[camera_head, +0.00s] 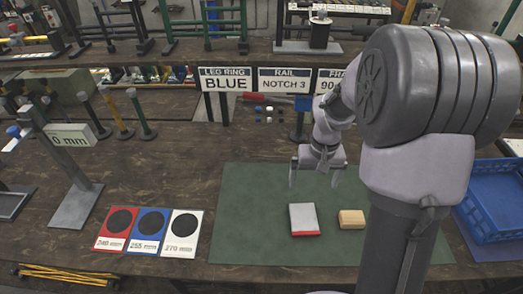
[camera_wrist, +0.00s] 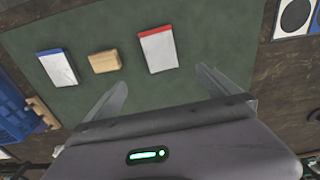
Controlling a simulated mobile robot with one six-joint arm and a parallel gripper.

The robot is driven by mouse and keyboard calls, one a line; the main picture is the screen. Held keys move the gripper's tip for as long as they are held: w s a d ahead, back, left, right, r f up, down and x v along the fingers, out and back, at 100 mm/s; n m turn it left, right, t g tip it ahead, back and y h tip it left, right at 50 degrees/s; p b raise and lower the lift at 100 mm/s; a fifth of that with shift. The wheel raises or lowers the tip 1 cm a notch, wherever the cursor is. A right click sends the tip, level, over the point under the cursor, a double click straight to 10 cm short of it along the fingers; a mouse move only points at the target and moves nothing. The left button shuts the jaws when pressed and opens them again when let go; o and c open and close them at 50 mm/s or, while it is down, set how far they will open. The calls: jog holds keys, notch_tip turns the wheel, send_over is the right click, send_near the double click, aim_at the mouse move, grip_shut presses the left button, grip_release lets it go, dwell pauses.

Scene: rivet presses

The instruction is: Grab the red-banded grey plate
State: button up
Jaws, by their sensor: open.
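The red-banded grey plate (camera_head: 304,217) lies flat on the green mat (camera_head: 240,215), its red band along the edge nearest the head camera. In the wrist view the same plate (camera_wrist: 159,54) shows ahead of my fingers with its red band at the far edge. My gripper (camera_head: 316,180) is open and empty, above the mat and behind the plate in the head view. In the wrist view my gripper (camera_wrist: 163,80) has its two fingers spread on either side of a line to the plate, apart from it.
A wooden block (camera_head: 352,218) lies right of the plate. A blue-banded plate (camera_wrist: 57,68) lies beyond the block in the wrist view; my arm hides it in the head view. A blue crate (camera_head: 492,205) stands at right. Red, blue and white cards (camera_head: 149,232) lie left.

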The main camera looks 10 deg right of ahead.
jog(key=b, duration=0.5)
send_over(304, 218)
jog(key=f, duration=1.4)
jog(key=shift+d, duration=0.3)
jog(key=f, duration=0.2)
jog(key=f+b, duration=0.2)
jog(key=f, duration=0.1)
jog(key=shift+a+f, duration=0.3)
jog(key=shift+f, duration=0.05)
jog(key=shift+r, duration=0.15)
jog(key=shift+c, duration=0.2)
jog(key=c, duration=2)
